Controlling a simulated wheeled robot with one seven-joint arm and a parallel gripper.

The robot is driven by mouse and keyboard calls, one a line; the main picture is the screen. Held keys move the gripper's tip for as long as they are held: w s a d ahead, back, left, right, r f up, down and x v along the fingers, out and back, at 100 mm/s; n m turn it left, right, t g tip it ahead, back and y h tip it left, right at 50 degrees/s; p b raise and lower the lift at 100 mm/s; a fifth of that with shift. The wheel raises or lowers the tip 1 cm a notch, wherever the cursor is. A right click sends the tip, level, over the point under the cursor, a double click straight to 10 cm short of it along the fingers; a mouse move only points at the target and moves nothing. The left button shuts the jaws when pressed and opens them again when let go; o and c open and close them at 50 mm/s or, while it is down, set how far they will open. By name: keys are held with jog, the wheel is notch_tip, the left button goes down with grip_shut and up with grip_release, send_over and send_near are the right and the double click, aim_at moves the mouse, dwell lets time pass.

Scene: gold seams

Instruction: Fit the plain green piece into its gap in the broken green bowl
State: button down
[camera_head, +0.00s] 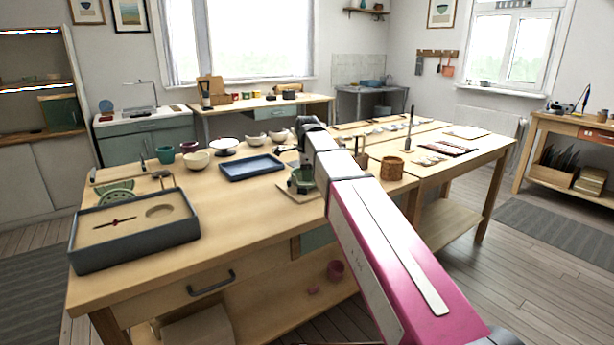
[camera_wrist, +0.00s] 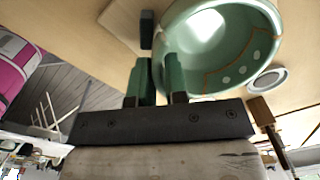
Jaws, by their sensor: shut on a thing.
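The green bowl (camera_head: 300,184) stands on a small board (camera_head: 293,194) on the near table, close beside my arm. In the wrist view the bowl (camera_wrist: 250,45) fills the upper right, with a pale glossy inside, a gold line and light dots on its wall. My gripper (camera_wrist: 157,72) has its fingertips right at the bowl's left side. It is shut on a green piece that is mostly hidden by the fingers and hard to tell from them. I cannot tell whether the piece touches the bowl or sits in the gap.
A grey tray with a sand-coloured bed (camera_head: 135,230) stands at the table's left front. A blue tray (camera_head: 252,167) lies left of the bowl, with small bowls (camera_head: 195,160) behind it. A wicker cup (camera_head: 392,168) stands right of my arm. The table front between grey tray and board is clear.

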jog(key=shift+f, duration=0.6)
dwell(2.7)
jog(key=c, duration=0.6)
grip_release()
jog(key=shift+r, duration=0.2)
jog(key=shift+r, duration=2.8)
